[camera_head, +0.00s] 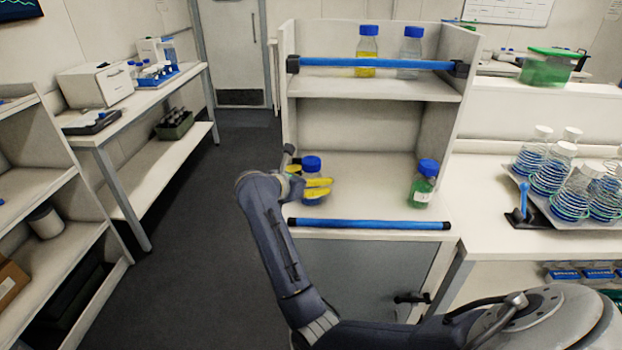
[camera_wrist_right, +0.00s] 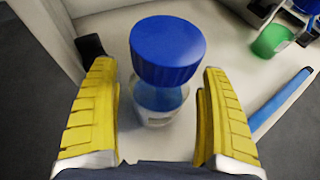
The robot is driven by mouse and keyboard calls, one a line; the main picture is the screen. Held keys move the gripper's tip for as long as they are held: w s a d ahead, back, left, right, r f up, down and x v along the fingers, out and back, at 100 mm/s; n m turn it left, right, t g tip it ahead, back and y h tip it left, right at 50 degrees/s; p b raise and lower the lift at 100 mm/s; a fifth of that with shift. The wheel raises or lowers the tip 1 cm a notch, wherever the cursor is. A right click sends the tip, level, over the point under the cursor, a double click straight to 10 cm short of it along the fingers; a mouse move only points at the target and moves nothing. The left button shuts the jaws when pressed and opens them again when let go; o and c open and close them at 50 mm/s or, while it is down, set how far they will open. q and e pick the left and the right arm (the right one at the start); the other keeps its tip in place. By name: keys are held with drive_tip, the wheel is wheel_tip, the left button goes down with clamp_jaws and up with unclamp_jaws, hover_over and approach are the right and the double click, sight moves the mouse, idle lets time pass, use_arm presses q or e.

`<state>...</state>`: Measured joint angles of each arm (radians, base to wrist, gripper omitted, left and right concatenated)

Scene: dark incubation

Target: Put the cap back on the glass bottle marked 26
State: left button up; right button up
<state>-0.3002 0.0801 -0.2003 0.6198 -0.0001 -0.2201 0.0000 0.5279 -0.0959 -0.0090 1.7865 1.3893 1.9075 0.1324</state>
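A clear glass bottle (camera_head: 312,172) with a blue cap (camera_head: 312,162) stands on the lower shelf of the white rack. In the right wrist view its cap (camera_wrist_right: 167,48) sits over the bottle neck, and the clear body (camera_wrist_right: 158,105) shows below. I cannot tell whether the cap is screwed down. My right gripper (camera_head: 318,188) is at this bottle. Its yellow fingers (camera_wrist_right: 158,72) are open on either side, with visible gaps to the glass. No number 26 can be read on any bottle. My left gripper is not in view.
A green-filled bottle (camera_head: 421,190) with a blue cap stands at the right of the same shelf. Blue bars (camera_head: 369,224) cross the shelf fronts. A yellow-filled bottle (camera_head: 366,50) and a clear bottle (camera_head: 410,52) stand above. A flask tray (camera_head: 560,215) lies on the right bench.

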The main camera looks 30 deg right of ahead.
drive_tip(key=shift+r, duration=0.15)
drive_tip(key=v, duration=0.5)
drive_tip(key=shift+s+a, duration=0.15)
drive_tip(key=shift+a, duration=0.05)
drive_tip(key=shift+r, duration=0.1)
idle(0.5)
